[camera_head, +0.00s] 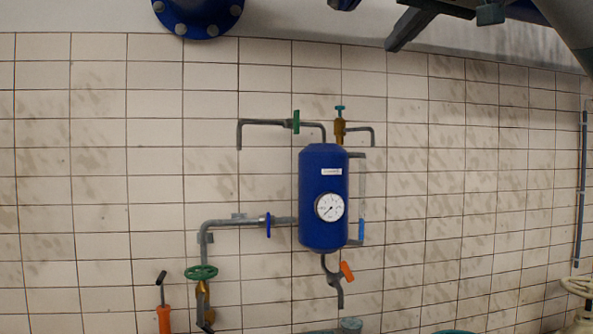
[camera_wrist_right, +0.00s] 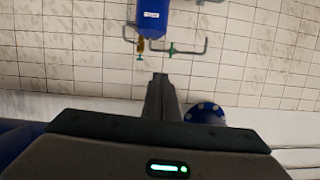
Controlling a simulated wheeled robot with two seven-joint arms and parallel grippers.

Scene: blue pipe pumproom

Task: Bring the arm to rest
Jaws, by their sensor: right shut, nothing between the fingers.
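My right gripper (camera_head: 396,42) is at the top right of the head view, raised high in front of the wall and above the blue tank. In the right wrist view its two dark fingers (camera_wrist_right: 160,78) lie together, shut and with nothing between them. The wrist view is upside down, with the tank at its top edge beyond the fingertips. The gripper appears apart from the tank and its pipes. My left gripper is in neither view.
A blue tank (camera_head: 321,230) with a round gauge (camera_head: 330,207) hangs on the tiled wall (camera_head: 90,180), with grey pipes and valves around it. A blue bolted flange (camera_head: 198,14) is at the top left. A pale handwheel (camera_head: 577,287) stands at lower right.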

